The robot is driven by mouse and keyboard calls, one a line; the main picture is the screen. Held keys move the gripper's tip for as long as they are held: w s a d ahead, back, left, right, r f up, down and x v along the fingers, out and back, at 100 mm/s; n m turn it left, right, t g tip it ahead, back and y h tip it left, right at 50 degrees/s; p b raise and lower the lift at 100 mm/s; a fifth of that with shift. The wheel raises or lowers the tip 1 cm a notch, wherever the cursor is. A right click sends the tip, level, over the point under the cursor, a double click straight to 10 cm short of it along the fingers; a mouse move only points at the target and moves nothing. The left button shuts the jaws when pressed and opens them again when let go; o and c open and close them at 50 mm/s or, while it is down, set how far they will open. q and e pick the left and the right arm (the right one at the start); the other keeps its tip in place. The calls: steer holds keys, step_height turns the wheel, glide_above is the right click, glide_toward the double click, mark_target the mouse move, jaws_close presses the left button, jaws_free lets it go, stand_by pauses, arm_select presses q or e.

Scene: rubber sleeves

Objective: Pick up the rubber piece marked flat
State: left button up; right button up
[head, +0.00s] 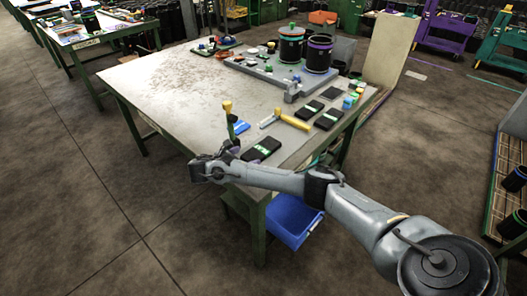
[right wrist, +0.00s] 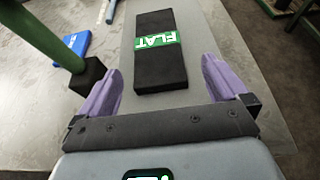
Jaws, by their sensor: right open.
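The rubber piece marked FLAT is a black block with a green label band (head: 262,149), lying on the near right corner of the table. In the right wrist view the piece (right wrist: 160,70) shows its white FLAT lettering upside down. My right gripper (head: 234,150) is at the table's near edge, just left of the piece. In the right wrist view the open purple fingers (right wrist: 160,72) stand either side of the piece's near end, with gaps on both sides. Its height above the piece is unclear. My left gripper is out of view.
A green-handled upright tool (head: 229,118) with a black block stands close to the left finger. A blue item (head: 241,127) lies beside it. A yellow-handled tool (head: 291,119) and two similar black pieces (head: 310,110) lie further right. The table's left side is clear.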

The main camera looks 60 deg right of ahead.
mark_target(260, 150)
steer(key=shift+s+d+f, duration=0.15)
steer(key=shift+d+f, duration=0.3)
steer(key=shift+x, duration=0.95)
steer(key=shift+d+b, duration=0.4)
steer(key=shift+d, duration=0.4)
steer(key=b+x, duration=0.1)
steer(key=x, duration=0.2)
steer(key=shift+d+b, duration=0.15)
steer(key=shift+b, duration=0.25)
steer(key=shift+d, duration=0.4)
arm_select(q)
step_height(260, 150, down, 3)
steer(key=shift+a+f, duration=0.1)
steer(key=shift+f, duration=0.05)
arm_select(e)
steer(key=shift+a, duration=0.1)
